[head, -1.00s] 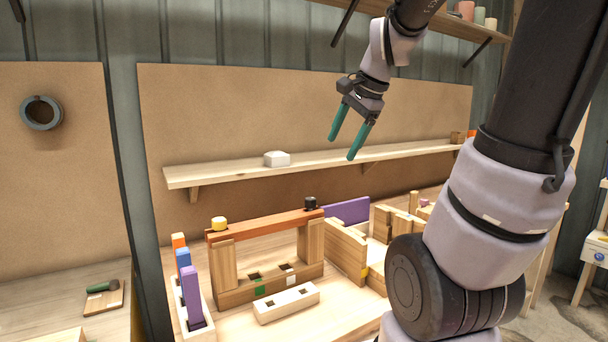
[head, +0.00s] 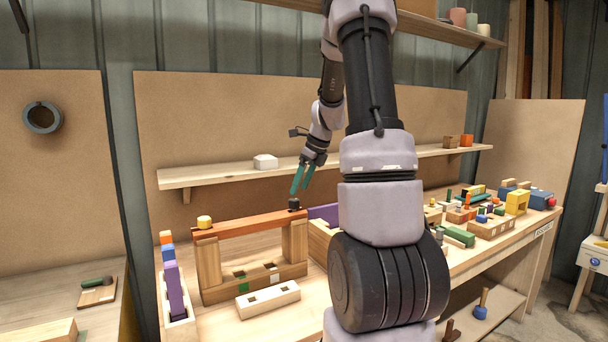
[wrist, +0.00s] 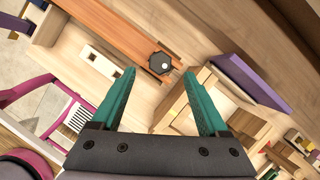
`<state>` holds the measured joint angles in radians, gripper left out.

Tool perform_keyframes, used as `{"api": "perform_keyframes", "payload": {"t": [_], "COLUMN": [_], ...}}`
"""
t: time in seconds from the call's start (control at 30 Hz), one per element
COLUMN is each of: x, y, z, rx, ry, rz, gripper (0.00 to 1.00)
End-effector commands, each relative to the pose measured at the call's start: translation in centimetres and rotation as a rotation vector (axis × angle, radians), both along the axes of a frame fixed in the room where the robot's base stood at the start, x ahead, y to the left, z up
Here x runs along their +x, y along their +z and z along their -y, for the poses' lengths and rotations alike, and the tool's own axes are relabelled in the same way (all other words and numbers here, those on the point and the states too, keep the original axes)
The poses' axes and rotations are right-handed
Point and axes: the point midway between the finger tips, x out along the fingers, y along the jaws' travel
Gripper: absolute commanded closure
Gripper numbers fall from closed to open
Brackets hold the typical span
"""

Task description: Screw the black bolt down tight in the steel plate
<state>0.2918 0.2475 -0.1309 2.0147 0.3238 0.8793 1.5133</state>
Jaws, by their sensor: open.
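The black bolt (head: 294,203) stands at the right end of the orange-brown beam (head: 245,222), which rests across two wooden posts. In the wrist view the dark faceted bolt head (wrist: 160,64) is ahead of the fingertips, near the middle. My gripper (head: 302,190) has teal fingers, spread open and empty, just above the bolt and apart from it. The gripper also shows in the wrist view (wrist: 162,95). No steel plate can be made out; the bolt's shank is hidden.
A yellow bolt (head: 204,222) stands at the beam's left end. A purple board (head: 323,212) stands behind on the right. A shelf (head: 215,176) with a white block (head: 265,162) runs along the wall. A pale block with holes (head: 268,300) lies in front.

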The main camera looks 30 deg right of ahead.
Motion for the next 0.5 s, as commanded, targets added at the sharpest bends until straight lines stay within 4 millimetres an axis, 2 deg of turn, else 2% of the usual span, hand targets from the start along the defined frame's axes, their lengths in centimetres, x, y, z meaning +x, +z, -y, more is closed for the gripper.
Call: {"api": "perform_keyframes", "payload": {"t": [0.03,0.2,0.5], "x": [0.2,1.1,1.8], "y": [-1.0,-3.5,-5.5], "z": [-0.2,-0.9,-1.4], "rx": [0.001,0.001,-0.001], "ry": [0.000,0.001,0.002], "rz": [-0.003,-0.003,0.000], "gripper": [0.22,0.22,0.22]}}
